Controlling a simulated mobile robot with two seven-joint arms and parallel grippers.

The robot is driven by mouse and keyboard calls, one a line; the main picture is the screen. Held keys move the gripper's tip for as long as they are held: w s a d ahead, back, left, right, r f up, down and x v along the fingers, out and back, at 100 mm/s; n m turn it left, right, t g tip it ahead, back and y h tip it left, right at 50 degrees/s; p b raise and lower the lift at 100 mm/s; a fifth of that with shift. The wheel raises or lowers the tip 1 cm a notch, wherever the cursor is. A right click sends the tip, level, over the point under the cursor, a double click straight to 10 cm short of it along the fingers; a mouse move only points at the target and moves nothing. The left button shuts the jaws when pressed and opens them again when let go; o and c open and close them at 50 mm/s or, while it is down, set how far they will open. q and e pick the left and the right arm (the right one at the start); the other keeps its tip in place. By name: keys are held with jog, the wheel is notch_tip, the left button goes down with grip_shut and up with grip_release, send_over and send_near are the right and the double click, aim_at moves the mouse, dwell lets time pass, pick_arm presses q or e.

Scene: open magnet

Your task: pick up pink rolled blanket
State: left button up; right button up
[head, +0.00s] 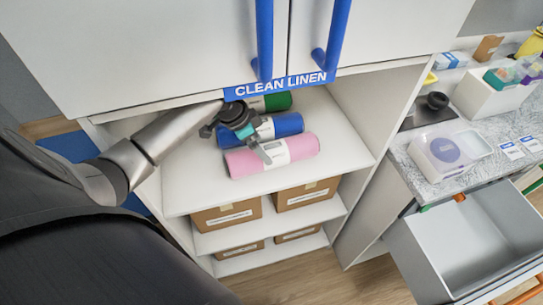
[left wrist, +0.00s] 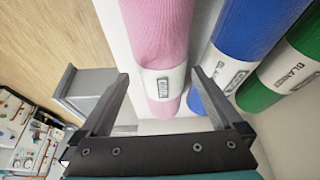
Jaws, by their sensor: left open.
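The pink rolled blanket (head: 303,147) lies on the open shelf, in front of a blue roll and a green roll. It has a white label band around it. In the left wrist view the pink blanket (left wrist: 160,30) runs down between the two fingers, with its label between the tips. My left gripper (head: 266,153) is open at the label of the pink blanket. I cannot tell whether the fingers touch it. The gripper hides part of the blue and pink rolls in the head view. My right gripper is not in view.
The blue roll (head: 288,124) lies close behind the pink one, the green roll (head: 279,101) farther back. The cabinet (head: 160,45) with blue handles overhangs the shelf. Cardboard boxes (head: 228,215) sit below. An open drawer (head: 455,248) juts out at right.

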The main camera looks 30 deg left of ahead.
aim_at(272, 157)
pick_arm(q)
jog(key=x, duration=0.4)
jog(key=b+x, duration=0.1)
jog(key=x, duration=0.2)
jog(key=shift+w+d, duration=0.15)
jog(key=shift+d, duration=0.2)
jog(key=shift+c, duration=0.3)
jog(key=shift+w+r, duration=0.1)
jog(key=shift+r, duration=0.1)
grip_shut()
